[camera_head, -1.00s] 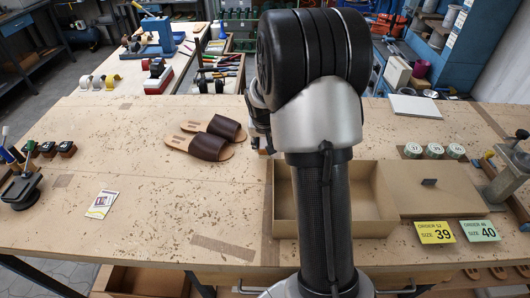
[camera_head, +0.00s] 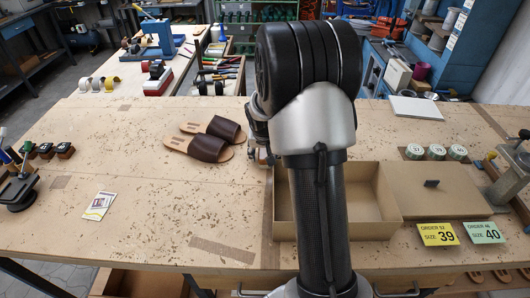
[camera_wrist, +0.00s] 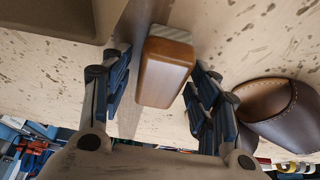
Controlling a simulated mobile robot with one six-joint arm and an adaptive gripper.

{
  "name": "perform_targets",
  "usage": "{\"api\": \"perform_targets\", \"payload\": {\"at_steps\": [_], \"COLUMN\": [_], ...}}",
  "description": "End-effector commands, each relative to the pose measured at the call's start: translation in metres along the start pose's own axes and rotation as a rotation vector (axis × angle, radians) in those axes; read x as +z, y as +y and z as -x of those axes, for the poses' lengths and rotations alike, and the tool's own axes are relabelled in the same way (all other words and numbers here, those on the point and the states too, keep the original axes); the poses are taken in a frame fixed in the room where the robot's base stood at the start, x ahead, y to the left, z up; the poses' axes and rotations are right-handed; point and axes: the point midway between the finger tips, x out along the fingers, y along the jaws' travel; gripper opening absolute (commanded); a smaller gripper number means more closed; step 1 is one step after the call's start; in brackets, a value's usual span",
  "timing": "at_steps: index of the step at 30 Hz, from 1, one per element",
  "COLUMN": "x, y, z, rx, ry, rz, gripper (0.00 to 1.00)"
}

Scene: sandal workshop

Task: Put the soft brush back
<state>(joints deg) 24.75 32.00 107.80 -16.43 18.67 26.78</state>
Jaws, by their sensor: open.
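The soft brush (camera_wrist: 165,72), a brown wooden block with a pale bristle strip at one end, shows in the wrist view. It lies at the tabletop between the spread fingers of my gripper (camera_wrist: 157,85). The fingers stand on either side of it, with visible gaps. In the head view my gripper (camera_head: 262,152) is mostly hidden behind my arm, just right of the sandals; the brush is hard to make out there.
A pair of brown sandals (camera_head: 208,147) lies left of my gripper; one is close in the wrist view (camera_wrist: 280,112). An open cardboard box (camera_head: 384,222) and its lid (camera_head: 455,187) are at right. Round tins (camera_head: 436,152) stand behind. The left-centre table (camera_head: 105,150) is mostly clear.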

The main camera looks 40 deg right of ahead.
Motion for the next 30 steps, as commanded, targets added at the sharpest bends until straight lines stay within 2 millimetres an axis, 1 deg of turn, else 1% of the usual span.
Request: {"api": "perform_targets", "payload": {"at_steps": [7,11,14,21,24,27,30], "x": [0.000,-0.003,-0.003,-0.004,-0.003,-0.002,-0.002], "y": [0.000,0.000,0.000,0.000,0.000,0.000,0.000], "z": [0.001,0.008,0.025,0.079,0.097,0.111,0.120], "rx": [0.000,0.000,-0.001,-0.001,-0.001,-0.001,0.000], "ry": [0.000,0.001,0.004,0.005,0.002,0.002,0.002], "rz": [0.000,0.000,0.000,0.000,0.000,0.000,0.000], "gripper": [0.56,0.56,0.56,0.56,0.56,0.56,0.56]}}
